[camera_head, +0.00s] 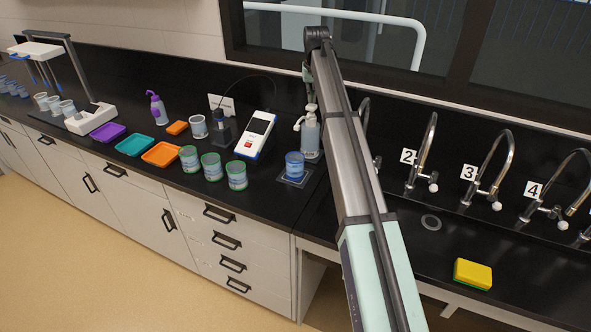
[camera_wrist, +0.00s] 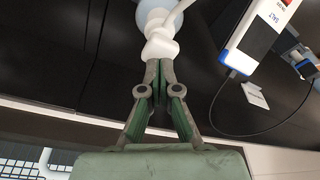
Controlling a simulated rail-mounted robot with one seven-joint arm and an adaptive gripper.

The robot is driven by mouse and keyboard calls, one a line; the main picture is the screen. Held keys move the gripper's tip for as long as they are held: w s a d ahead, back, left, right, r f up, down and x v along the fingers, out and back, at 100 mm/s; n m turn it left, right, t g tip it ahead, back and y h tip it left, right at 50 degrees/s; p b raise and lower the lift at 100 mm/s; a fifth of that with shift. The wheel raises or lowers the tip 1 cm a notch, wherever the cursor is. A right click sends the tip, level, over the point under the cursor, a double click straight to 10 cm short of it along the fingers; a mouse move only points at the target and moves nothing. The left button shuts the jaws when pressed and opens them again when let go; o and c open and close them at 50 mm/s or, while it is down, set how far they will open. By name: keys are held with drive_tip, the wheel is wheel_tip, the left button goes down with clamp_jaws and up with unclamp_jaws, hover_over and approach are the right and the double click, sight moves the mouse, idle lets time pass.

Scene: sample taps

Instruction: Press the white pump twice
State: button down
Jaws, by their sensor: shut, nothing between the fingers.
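The white pump (camera_head: 306,116) tops a clear bottle (camera_head: 310,140) that stands upright on the black counter beside the sink area, partly covered by my arm. In the wrist view the white pump (camera_wrist: 160,44) is right at my fingertips, with the pale bottle (camera_wrist: 160,14) beyond it. My gripper (camera_head: 309,100) points down just above the pump head in the head view. Its green fingers (camera_wrist: 159,66) are shut together with nothing between them. The fingertips overlap the pump in the wrist view, and I cannot tell whether they touch it.
A white meter (camera_head: 256,136) stands to the left, with several green-rimmed cups nearby. Numbered taps (camera_head: 424,152) and a yellow sponge (camera_head: 473,274) are to the right.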

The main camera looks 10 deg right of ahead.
drive_tip(key=shift+f+b, duration=0.3)
drive_tip(key=shift+f, duration=1)
drive_tip(key=shift+r, duration=0.15)
drive_tip(key=shift+r+p, duration=0.85)
drive_tip(key=shift+r, duration=0.6)
wheel_tip(320, 180, up, 6)
drive_tip(key=p, duration=0.2)
drive_tip(key=shift+p, duration=0.4)
